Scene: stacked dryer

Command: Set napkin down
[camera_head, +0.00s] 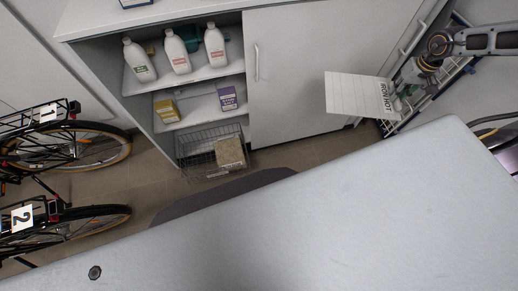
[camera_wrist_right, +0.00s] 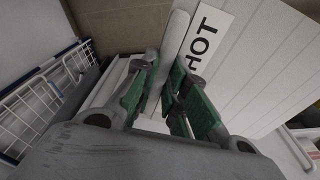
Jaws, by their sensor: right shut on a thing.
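My right gripper (camera_head: 398,98) is at the right of the head view, beside a white panel marked "IRON HOT" (camera_head: 355,93). In the right wrist view its green-padded fingers (camera_wrist_right: 166,92) are closed around a narrow white thing (camera_wrist_right: 177,38). This thing runs along the panel's "HOT" label (camera_wrist_right: 205,40). I cannot tell whether it is the napkin or the panel's edge. No napkin can be clearly made out elsewhere. My left gripper is not in view.
A cabinet (camera_head: 300,80) behind holds white bottles (camera_head: 177,52), boxes and a wire basket (camera_head: 195,160). Bicycles (camera_head: 75,150) stand at the left. A white wire rack (camera_wrist_right: 40,105) is left in the wrist view.

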